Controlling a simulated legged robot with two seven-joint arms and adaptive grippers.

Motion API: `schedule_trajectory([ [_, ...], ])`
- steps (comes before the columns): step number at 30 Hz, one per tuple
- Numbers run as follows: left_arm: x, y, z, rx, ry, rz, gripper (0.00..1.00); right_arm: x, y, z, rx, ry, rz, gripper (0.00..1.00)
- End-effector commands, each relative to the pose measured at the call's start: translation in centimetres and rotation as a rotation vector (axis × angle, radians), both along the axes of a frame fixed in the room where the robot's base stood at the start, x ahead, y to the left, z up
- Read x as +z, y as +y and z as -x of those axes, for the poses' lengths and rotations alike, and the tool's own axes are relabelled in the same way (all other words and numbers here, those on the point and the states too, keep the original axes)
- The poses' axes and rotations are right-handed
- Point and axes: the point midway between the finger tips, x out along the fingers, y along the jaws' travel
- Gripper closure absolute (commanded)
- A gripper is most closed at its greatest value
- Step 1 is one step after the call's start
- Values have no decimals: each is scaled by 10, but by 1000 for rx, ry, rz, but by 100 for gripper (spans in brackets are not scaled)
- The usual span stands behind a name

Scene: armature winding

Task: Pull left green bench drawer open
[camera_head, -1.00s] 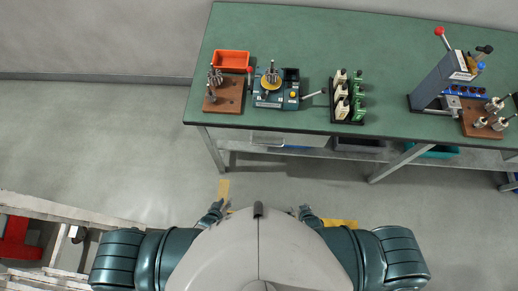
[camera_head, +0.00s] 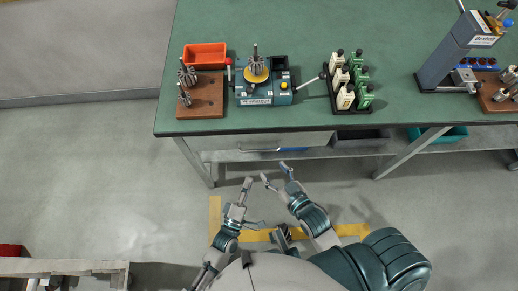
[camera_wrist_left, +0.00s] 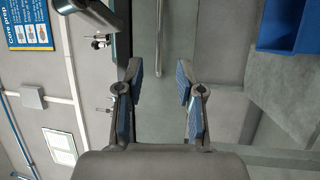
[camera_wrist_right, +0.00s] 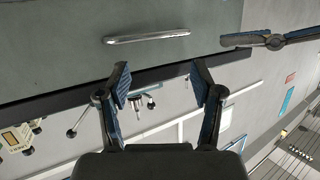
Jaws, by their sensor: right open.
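The left bench drawer (camera_head: 305,139) has a plain grey front under the green bench top (camera_head: 390,122) and looks closed. Its silver bar handle (camera_head: 260,149) shows as a horizontal bar in the right wrist view (camera_wrist_right: 147,38) and as an upright bar in the left wrist view (camera_wrist_left: 134,42). My left gripper (camera_head: 254,203) is open and empty, below the handle in the head view. My right gripper (camera_head: 275,172) is open and empty, closer to the handle. Neither gripper appears to touch it. A finger of my other gripper (camera_wrist_right: 270,40) shows in the right wrist view.
On the bench stand an orange bin (camera_head: 204,56), a wooden block with metal parts (camera_head: 207,98), a winding fixture (camera_head: 262,88) and a rack of white and green pieces (camera_head: 348,82). Bench legs (camera_head: 195,162) frame the lower shelf. The floor in front is clear.

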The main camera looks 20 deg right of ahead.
Motion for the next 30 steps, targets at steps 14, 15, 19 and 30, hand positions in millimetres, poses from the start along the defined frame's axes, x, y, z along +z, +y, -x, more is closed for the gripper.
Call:
schedule_trajectory([
  [14,16,-67,-82,0,1,-1,63,28,7,-11,3,-214,-63,34],
  [15,16,-71,-86,1,1,-3,63,31,7,-12,3,-230,-68,34],
  [19,19,-78,-96,2,0,-3,63,36,8,-12,2,-264,-77,34],
  [30,21,-79,-100,0,0,-2,65,39,9,-13,2,-279,-82,34],
])
